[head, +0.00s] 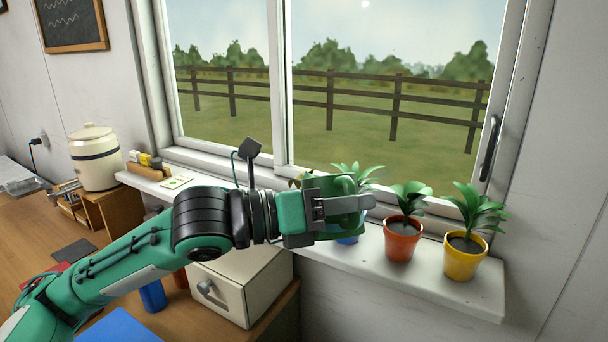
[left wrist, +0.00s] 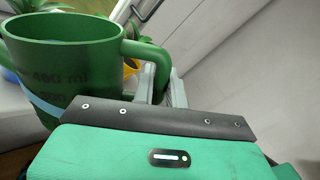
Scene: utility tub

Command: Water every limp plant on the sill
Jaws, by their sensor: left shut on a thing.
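My left gripper (head: 345,206) is shut on a green measuring jug (head: 346,226) by its handle, over the window sill. In the left wrist view the jug (left wrist: 75,75) shows millilitre marks and a light blue band; its contents cannot be seen. On the sill (head: 455,296), a plant in a red pot (head: 402,243) and one in a yellow pot (head: 462,262) stand right of the gripper, with leaves spread and raised. A green plant (head: 356,174) in a blue pot (head: 347,240) is mostly hidden behind the jug. Yellowish leaves (head: 296,181) show behind my gripper; their pot is hidden.
The window (head: 385,150) stands behind the sill, with a handle (head: 489,148) at right. A cream drawer box (head: 240,285) is below my arm.

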